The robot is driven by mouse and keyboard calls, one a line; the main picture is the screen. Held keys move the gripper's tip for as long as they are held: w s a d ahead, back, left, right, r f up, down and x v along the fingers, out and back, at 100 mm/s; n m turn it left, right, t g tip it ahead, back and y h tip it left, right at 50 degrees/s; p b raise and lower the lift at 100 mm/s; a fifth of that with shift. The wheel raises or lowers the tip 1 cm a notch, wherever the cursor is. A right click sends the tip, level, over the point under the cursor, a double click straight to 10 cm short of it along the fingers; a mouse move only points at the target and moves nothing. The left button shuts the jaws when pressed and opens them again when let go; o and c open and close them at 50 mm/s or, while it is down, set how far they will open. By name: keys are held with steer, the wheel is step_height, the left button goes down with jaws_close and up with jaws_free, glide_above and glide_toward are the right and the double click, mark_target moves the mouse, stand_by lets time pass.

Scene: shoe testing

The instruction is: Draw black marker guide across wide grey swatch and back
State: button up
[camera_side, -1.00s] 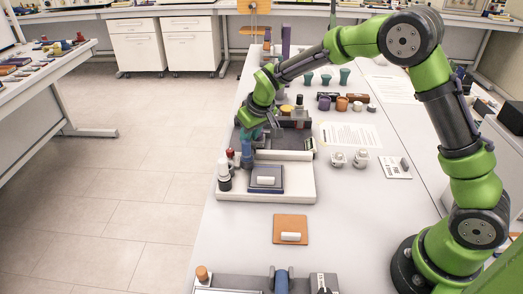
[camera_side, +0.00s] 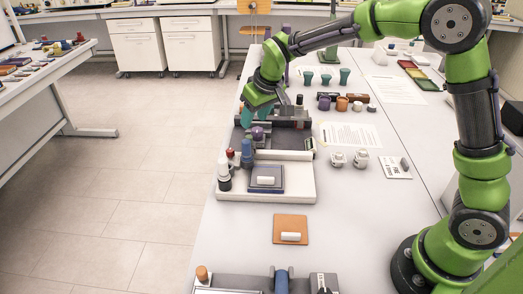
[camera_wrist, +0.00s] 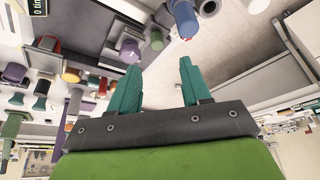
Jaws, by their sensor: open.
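My gripper (camera_side: 247,117) has teal fingers and is above the left part of the dark tray (camera_side: 293,124) in the side view. In the wrist view, the fingers of my gripper (camera_wrist: 160,68) are apart with nothing between them. A purple knob (camera_side: 258,132) stands below and slightly right of the fingers; it also shows in the wrist view (camera_wrist: 130,48), on a grey block beyond the left finger. A dark grey flat area (camera_side: 282,139) lies in the tray; I cannot tell whether it is the wide grey swatch. I cannot pick out the black marker guide with certainty.
An orange pad (camera_side: 290,222) lies nearer. Several coloured pieces stand to the right. The table between is clear.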

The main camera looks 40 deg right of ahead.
steer(key=v, duration=0.9)
glide_toward(249, 136)
steer(key=x, duration=0.8)
steer(key=shift+a+f, duration=0.1)
steer(key=shift+f, duration=0.15)
jaws_close()
